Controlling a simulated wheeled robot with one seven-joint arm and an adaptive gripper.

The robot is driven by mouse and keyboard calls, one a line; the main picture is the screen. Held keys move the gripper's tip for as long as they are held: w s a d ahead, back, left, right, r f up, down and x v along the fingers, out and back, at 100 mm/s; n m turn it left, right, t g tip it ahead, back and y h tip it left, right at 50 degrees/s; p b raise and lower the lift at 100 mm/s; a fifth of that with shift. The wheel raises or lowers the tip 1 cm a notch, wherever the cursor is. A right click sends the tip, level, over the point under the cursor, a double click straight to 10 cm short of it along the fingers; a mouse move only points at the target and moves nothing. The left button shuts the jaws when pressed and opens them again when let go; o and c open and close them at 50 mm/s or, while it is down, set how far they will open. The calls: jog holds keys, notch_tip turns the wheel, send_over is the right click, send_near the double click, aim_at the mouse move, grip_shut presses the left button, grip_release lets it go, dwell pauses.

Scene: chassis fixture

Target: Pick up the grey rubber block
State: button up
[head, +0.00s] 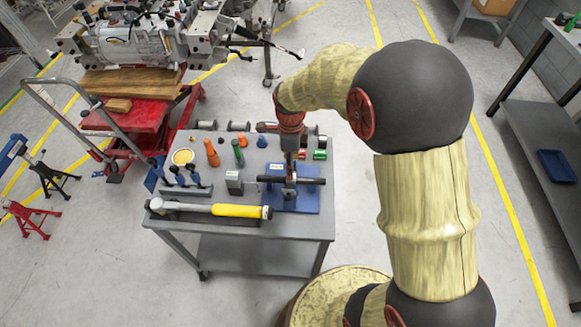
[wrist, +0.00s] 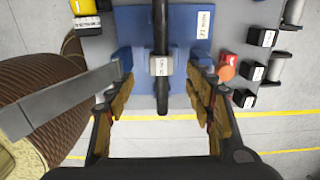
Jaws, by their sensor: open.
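The grey rubber block (wrist: 159,67), small and with a pale label, sits on a dark bar (wrist: 160,25) over a blue plate (wrist: 133,20). The bar (head: 312,181) and plate (head: 302,202) also show in the head view. There my gripper (head: 290,184) is pointed down over the bar, and I cannot make out the block clearly behind it. In the wrist view my gripper (wrist: 165,88) is open. Its fingers stand left and right of the block with gaps, and nothing is between them except the block and bar in line below. I cannot tell the height gap.
The grey cart (head: 215,222) carries a yellow-handled tool (head: 238,211) along its front and a labelled grey stand (head: 234,182) left of the plate. An orange cone-like part (head: 211,153) and a green one (head: 238,153) stand behind. Red and black labelled parts (wrist: 246,97) lie right of the fingers.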

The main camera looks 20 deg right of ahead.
jog(key=f+b, duration=0.1)
jog(key=f, duration=0.1)
jog(key=f+b, duration=0.1)
jog(key=f, duration=0.5)
jog(key=shift+d+b, duration=0.35)
jog(key=shift+b, duration=0.05)
jog(key=c, duration=0.3)
jog(key=c, duration=1)
jog(key=shift+c, duration=0.2)
jog(key=shift+r, duration=0.15)
